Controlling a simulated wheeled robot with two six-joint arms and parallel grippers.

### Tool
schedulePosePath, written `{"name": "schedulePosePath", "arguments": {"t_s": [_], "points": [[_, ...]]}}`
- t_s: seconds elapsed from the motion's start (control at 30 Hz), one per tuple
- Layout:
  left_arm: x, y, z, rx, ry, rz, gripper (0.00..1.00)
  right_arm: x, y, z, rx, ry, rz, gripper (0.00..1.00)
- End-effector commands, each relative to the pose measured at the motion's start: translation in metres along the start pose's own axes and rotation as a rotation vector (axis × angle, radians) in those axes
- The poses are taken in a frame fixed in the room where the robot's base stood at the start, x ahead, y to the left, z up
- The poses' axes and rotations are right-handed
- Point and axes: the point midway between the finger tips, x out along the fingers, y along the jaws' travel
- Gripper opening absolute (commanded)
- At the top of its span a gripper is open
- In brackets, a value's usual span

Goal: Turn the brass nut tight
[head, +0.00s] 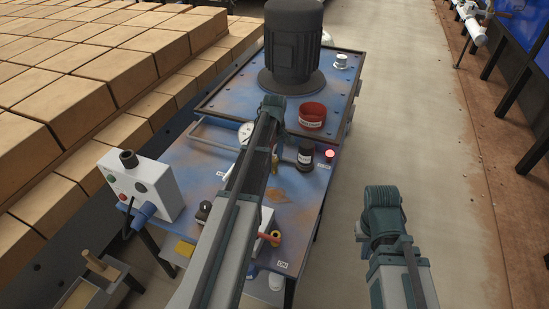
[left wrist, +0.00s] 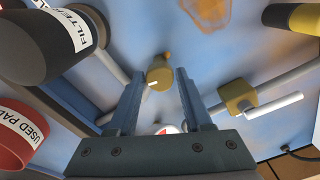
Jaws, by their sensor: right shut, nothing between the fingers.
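The brass nut (left wrist: 160,74) shows in the left wrist view as a round brass piece with a small pale mark on its edge. My left gripper (left wrist: 160,80) is open, with one finger on each side of the nut and a narrow gap to each. I cannot tell whether either finger touches it. In the head view my left arm reaches over the blue bench top and hides the nut and the fingertips. My right gripper (head: 383,208) is at the right, over the floor beside the bench, away from the nut. Its fingers are hard to make out.
A brass valve with a pale lever (left wrist: 240,94) sits close beside the nut. A black filter can (head: 305,151), a red pad tin (head: 312,115) and a dial gauge (head: 245,132) stand around. A grey control box (head: 140,186) is left; the floor (head: 425,120) at right is clear.

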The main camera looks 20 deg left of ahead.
Motion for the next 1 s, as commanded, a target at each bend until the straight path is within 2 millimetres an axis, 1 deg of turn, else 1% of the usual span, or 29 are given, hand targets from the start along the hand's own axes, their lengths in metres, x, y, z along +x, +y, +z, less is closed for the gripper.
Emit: {"name": "schedulePosePath", "arguments": {"t_s": [0.03, 0.17, 0.2, 0.23, 0.27, 0.47, 0.67, 0.87, 1.0], "points": [[0.0, 0.0001, 0.0, 0.0, 0.0, 0.0, 0.39, 0.0, 0.0, 0.0, 0.0, 0.0, 0.0, 0.0], [0.0, 0.0, -0.0001, 0.0, 0.0, 0.0, 0.16, 0.0, 0.0, 0.0, 0.0, 0.0, 0.0, 0.0], [0.0, 0.0, -0.0001, 0.0, 0.0, 0.0, 0.09, 0.0, 0.0, 0.0, 0.0, 0.0, 0.0, 0.0], [0.0, 0.0, 0.0, 0.0, 0.0, 0.0, 0.03, 0.0, 0.0, 0.0, 0.0, 0.0, 0.0, 0.0], [0.0001, 0.0, 0.0, 0.0, 0.0, 0.0, 0.0, 0.0001, 0.0, 0.0, 0.0, 0.0, 0.0, 0.0], [0.0001, 0.0, 0.0, 0.007, 0.0, 0.0, 0.0, 0.0001, 0.0, 0.0, 0.0, 0.0, 0.0, 0.0], [0.0001, -0.0001, 0.0, 0.068, 0.0, 0.0, 0.0, 0.0001, 0.0, 0.0, 0.0, 0.0, 0.0, 0.0], [0.0001, -0.0003, 0.0, 0.212, 0.0, 0.0, 0.0, 0.0001, 0.0, 0.0, 0.0, 0.0, 0.0, 0.0], [0.0001, -0.0004, -0.0001, 0.343, 0.0, 0.0, 0.0, 0.0001, 0.0, 0.0, 0.0, 0.0, 0.0, 0.0]]}}
